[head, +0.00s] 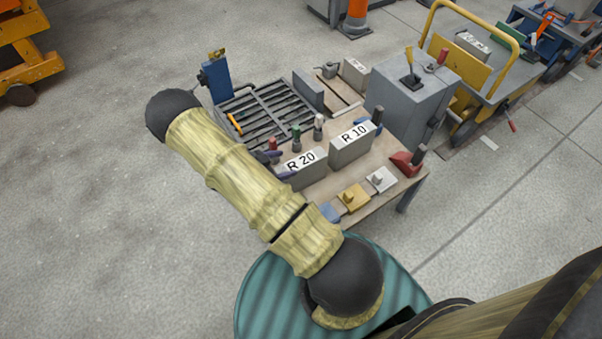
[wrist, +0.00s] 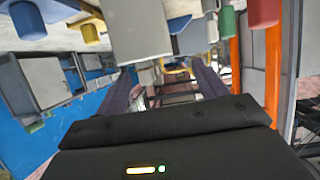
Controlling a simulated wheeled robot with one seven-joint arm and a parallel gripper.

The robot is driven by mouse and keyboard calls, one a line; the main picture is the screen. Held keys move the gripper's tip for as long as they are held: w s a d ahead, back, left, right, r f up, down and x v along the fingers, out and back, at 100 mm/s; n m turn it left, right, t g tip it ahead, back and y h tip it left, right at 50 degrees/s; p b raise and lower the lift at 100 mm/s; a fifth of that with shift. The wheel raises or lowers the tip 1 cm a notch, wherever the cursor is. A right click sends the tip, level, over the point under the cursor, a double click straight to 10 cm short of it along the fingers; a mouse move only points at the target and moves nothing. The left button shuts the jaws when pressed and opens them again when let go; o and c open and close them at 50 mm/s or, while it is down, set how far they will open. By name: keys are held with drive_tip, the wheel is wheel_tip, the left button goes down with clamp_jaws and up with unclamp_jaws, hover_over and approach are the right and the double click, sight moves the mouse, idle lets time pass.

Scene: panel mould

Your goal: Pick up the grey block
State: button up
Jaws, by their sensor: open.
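Several grey blocks show in the head view. The block marked R 20 (head: 308,174) stands near the middle of the wooden bench (head: 335,187), and the block marked R 10 (head: 351,148) stands to its right. The dark purple fingertips of my gripper (head: 277,166) show past my forearm, at the left end of the R 20 block. My arm hides the rest of the gripper. In the wrist view my gripper (wrist: 163,86) is open, with no block seen between its fingers. A pale grey block (wrist: 138,38) fills the upper middle, beyond the fingers; its marking is not visible there.
Small knobs stand behind the blocks. Yellow, white and blue pieces (head: 354,197) lie along the bench front, with a red tool (head: 405,162) at the right corner. A slatted rack (head: 265,112) lies behind. A grey cabinet (head: 411,95) and yellow-railed cart (head: 480,60) stand right. Floor left is clear.

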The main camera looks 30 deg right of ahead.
sight(300, 162)
drive_tip(key=x, duration=0.1)
drive_tip(key=b+x, duration=0.1)
drive_tip(key=x, duration=0.3)
drive_tip(key=shift+s+f, duration=0.15)
drive_tip(key=shift+s, duration=0.15)
clamp_jaws()
